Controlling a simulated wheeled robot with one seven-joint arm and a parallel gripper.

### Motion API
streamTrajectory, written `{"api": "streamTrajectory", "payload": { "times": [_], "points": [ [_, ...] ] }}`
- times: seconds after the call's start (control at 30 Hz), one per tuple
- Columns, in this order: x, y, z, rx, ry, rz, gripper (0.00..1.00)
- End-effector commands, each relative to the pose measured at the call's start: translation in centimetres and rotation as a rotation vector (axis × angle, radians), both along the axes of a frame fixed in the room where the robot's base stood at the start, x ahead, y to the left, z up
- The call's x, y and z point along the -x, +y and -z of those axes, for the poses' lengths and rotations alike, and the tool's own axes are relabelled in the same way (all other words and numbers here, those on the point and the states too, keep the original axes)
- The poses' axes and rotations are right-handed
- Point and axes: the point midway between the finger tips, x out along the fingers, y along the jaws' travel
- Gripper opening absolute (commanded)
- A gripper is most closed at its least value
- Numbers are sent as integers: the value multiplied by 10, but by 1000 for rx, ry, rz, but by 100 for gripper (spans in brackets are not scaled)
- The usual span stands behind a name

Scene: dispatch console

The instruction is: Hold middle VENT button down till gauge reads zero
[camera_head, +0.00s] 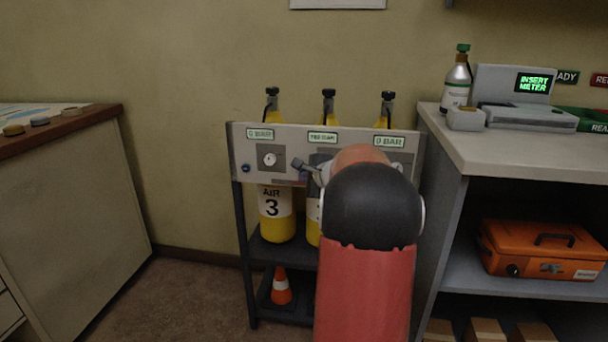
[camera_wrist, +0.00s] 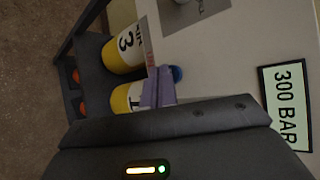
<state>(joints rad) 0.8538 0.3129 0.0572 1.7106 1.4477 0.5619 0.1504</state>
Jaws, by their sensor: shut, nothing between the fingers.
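The grey panel (camera_head: 285,180) on the bottle rack carries three green displays. The left display (camera_head: 261,134) and right display (camera_head: 389,141) appear to read 0 BAR. The middle gauge (camera_head: 322,137) is hard to read there, but in the wrist view it reads 300 BAR (camera_wrist: 287,108). The blue middle VENT button (camera_wrist: 177,73) shows partly beside my fingertips. My gripper (camera_head: 301,168) is shut and empty, in front of the panel at the middle station. In the wrist view its fingertips (camera_wrist: 158,87) overlap the button's edge; I cannot tell whether they touch it.
A left blue button (camera_head: 246,168) and knob (camera_head: 270,159) are clear of my arm, which hides the panel's right part. Yellow bottles (camera_head: 277,218) and a cone (camera_head: 281,287) stand in the rack. A counter (camera_head: 540,155) stands right, a wooden-topped cabinet (camera_head: 80,122) left.

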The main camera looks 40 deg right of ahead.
Motion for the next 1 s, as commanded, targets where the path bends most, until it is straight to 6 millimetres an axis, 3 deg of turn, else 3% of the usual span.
{"api": "streamTrajectory", "payload": {
  "times": [1.0],
  "points": [
    [-5, -6, -1, -1, -1, 1, 0]
  ]
}}
